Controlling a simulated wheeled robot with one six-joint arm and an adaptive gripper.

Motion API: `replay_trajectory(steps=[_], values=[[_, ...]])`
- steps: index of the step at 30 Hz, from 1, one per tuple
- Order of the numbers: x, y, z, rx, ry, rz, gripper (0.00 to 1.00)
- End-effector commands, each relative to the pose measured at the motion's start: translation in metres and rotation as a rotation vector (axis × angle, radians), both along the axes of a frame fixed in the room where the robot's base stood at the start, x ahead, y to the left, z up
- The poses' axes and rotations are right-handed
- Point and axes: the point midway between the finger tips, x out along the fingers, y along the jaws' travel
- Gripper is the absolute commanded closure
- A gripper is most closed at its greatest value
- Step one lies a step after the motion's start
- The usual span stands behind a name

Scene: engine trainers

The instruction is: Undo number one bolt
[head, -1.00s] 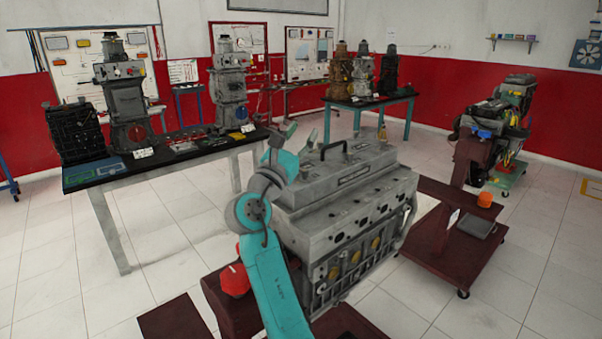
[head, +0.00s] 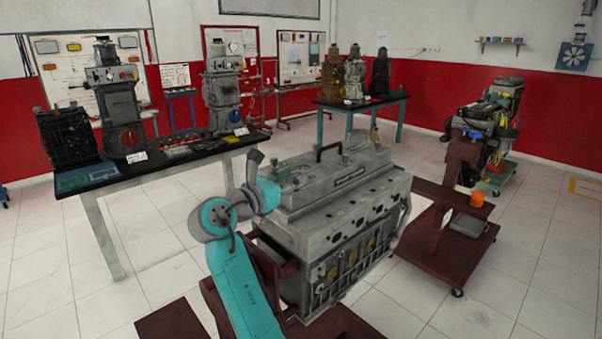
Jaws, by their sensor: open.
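The grey engine block (head: 335,222) stands on a dark red stand in the middle of the head view. It has a ribbed top cover with a black handle (head: 329,151). Small round fittings line its upper ledge; I cannot tell which is the number one bolt. My teal arm rises in front of the engine's left end. My gripper (head: 262,160) is open and looks empty, near the cover's left end. Its fingers are small and partly turned away, and I cannot tell whether they touch the engine.
A black-topped table (head: 190,158) with engine parts stands behind on the left. A second table (head: 362,105) with more engines stands at the back. To the right, another engine trainer (head: 490,125) sits on a dark red wheeled stand (head: 450,255). White tiled floor is clear at the front right.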

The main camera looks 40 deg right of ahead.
Motion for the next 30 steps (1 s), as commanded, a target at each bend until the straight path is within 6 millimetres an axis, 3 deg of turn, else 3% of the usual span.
replay_trajectory(steps=[7,19,20,25,30], values=[[0.006,-0.031,0.000,0.000,0.000,-0.002,0.55],[0.007,-0.038,0.000,0.000,-0.001,0.000,0.55],[0.007,-0.038,0.000,0.000,-0.001,0.000,0.58],[0.007,-0.038,0.000,-0.001,-0.001,0.000,1.00],[0.007,-0.038,0.000,-0.001,-0.001,0.000,1.00]])
